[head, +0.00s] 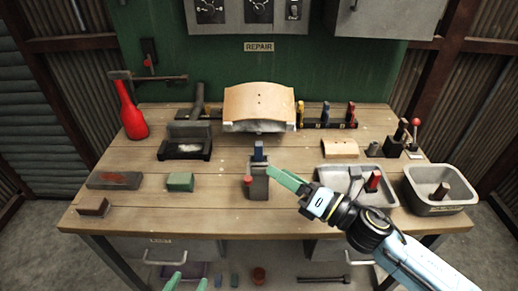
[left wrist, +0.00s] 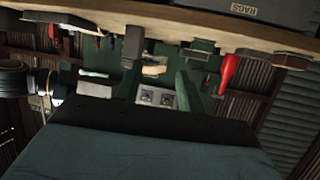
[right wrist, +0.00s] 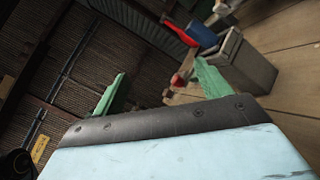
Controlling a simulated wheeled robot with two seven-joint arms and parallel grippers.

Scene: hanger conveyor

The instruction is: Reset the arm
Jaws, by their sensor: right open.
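My right arm reaches in from the lower right in the head view. Its green-fingered gripper (head: 287,181) is over the workbench (head: 225,217), just right of a grey block-like holder (head: 259,187) with a blue piece and a red piece. In the right wrist view the two green fingers (right wrist: 160,88) are apart with nothing between them, and the holder (right wrist: 245,65) is beyond the right finger. My left gripper (head: 187,283) shows only its green tips, low in front of the bench. In the left wrist view its fingers (left wrist: 157,88) are apart and empty.
A metal tray (head: 396,197) and a grey bin (head: 437,207) stand at the right, near my right arm. Drawers (head: 168,249) hang below.

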